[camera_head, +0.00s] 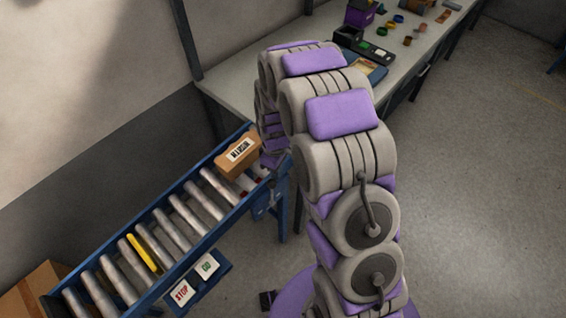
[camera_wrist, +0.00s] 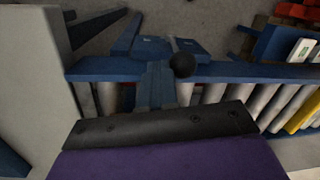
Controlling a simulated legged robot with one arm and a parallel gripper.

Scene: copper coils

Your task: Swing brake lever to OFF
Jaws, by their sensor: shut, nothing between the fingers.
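In the wrist view, a round black knob (camera_wrist: 182,65), likely the end of the brake lever, shows in front of the conveyor's blue side rail (camera_wrist: 235,73). The lever's shaft cannot be made out. My gripper (camera_wrist: 157,72) reaches forward with its fingers shut and empty. Its tips are just left of the knob; whether they touch cannot be told. Blue plates (camera_wrist: 190,47) lie beyond the tips, and their small marks are unreadable. In the head view my arm hides most of the gripper, and the lever cannot be made out.
The roller conveyor (camera_head: 88,262) carries a labelled brown box (camera_head: 237,155) near its upper end and has one yellow roller (camera_head: 145,253). A STOP and GO button panel (camera_head: 198,280) hangs on its side. A workbench (camera_head: 232,78) with small items stands behind. Open floor (camera_head: 470,200) lies right.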

